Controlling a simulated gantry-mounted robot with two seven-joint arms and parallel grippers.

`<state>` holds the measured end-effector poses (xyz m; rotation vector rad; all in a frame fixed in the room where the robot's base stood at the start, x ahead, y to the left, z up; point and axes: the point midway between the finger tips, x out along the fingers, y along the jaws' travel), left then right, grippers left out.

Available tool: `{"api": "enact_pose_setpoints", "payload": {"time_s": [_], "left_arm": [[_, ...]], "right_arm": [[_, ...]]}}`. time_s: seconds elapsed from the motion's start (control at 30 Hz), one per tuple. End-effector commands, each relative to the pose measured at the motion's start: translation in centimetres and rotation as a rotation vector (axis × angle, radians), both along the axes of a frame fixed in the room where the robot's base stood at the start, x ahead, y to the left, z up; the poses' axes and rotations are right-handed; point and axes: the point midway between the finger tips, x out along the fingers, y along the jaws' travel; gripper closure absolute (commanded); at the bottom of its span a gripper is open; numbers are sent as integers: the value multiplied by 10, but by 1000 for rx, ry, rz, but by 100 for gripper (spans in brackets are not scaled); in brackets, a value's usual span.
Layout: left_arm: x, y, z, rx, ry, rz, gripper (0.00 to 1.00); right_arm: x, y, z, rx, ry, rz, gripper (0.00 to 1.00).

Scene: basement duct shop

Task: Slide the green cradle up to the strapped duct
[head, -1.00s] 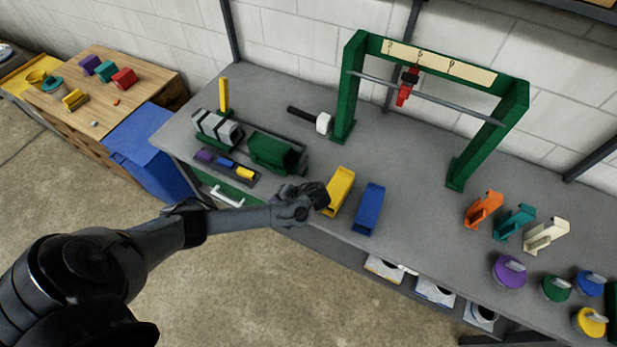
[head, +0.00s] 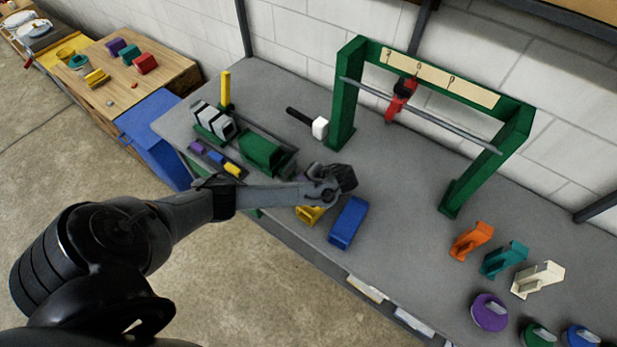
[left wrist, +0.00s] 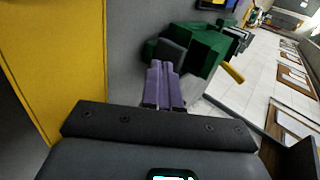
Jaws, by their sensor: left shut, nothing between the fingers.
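The green cradle (head: 262,151) sits on a dark track on the grey bench in the head view. The strapped duct (head: 213,122), grey with black bands on a green base, stands farther along to the left, with a gap between them. My left gripper (head: 299,177) is just right of the cradle, its fingers partly hidden by my own wrist. In the left wrist view its purple fingers (left wrist: 164,86) are shut together and empty, pointing at the cradle's dark near end (left wrist: 172,52). I cannot tell whether they touch it. My right gripper is not in view.
A yellow block (head: 309,215), partly hidden by my arm, and a blue block (head: 348,222) stand close to my left gripper. A yellow post (head: 225,90) stands behind the duct. A white-headed mallet (head: 319,128) and a green frame (head: 345,95) are behind. Small coloured blocks lie in a front tray.

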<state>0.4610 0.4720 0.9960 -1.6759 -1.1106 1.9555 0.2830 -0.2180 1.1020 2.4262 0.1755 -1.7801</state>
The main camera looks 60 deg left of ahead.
Motion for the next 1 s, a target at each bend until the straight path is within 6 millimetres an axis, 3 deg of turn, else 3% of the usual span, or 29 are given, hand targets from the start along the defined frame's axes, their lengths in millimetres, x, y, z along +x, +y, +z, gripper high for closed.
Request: {"api": "enact_pose_setpoints", "payload": {"time_s": [0.43, 1.0], "left_arm": [[-16, 43, -44, -1, 0, 2, 100], [-18, 50, -50, -2, -1, -1, 100]], "right_arm": [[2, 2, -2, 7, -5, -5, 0], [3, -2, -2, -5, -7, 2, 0]]}}
